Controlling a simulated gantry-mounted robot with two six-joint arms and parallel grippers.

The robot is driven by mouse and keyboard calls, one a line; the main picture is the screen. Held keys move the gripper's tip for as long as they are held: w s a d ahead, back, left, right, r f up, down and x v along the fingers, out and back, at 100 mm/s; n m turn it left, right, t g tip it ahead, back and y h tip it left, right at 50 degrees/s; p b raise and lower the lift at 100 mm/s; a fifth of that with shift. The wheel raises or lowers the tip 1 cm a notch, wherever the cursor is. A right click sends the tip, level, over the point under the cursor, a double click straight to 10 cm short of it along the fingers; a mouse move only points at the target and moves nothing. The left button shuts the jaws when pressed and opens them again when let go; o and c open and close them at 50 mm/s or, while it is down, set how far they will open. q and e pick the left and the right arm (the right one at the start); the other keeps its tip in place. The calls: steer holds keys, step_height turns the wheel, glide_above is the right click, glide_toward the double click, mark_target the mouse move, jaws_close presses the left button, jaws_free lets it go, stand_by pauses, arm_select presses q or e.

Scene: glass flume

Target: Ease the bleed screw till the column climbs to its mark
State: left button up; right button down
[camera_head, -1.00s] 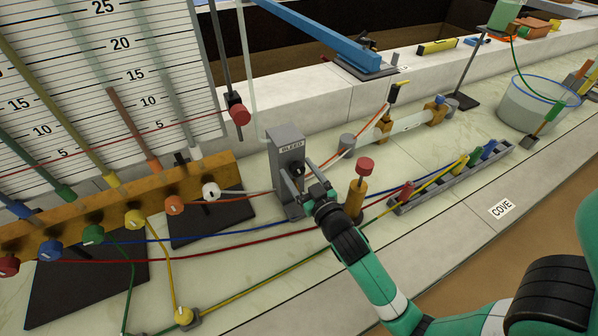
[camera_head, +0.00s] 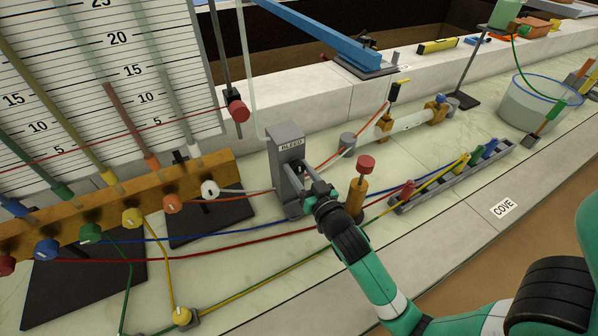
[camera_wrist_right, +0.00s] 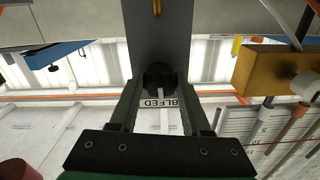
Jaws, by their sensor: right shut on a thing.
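The grey block labelled BLEED (camera_head: 286,150) stands on the bench in the middle of the head view. Its bleed screw, a black round knob (camera_wrist_right: 158,76), shows in the right wrist view between my fingers. My right gripper (camera_head: 299,172) is shut on the knob, one finger on each side, and mostly hides it in the head view. The scale board (camera_head: 40,75) at the left carries several tubes. One holds a red-brown column (camera_head: 128,122) topping out below the 15 line. A thin red line crosses the board to a red knob (camera_head: 238,110). My left gripper is not in view.
A brass post with a red cap (camera_head: 366,164) stands just right of my right gripper. Coloured hoses cross the bench nearby. A rack (camera_head: 470,170) and a clear bucket (camera_head: 535,105) are farther right.

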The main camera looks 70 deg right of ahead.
steer(key=shift+m, duration=0.5)
steer(key=shift+c, duration=1.9)
jaws_free()
steer(key=v, duration=1.1)
steer(key=shift+s+a, duration=0.25)
steer(key=shift+s, duration=0.05)
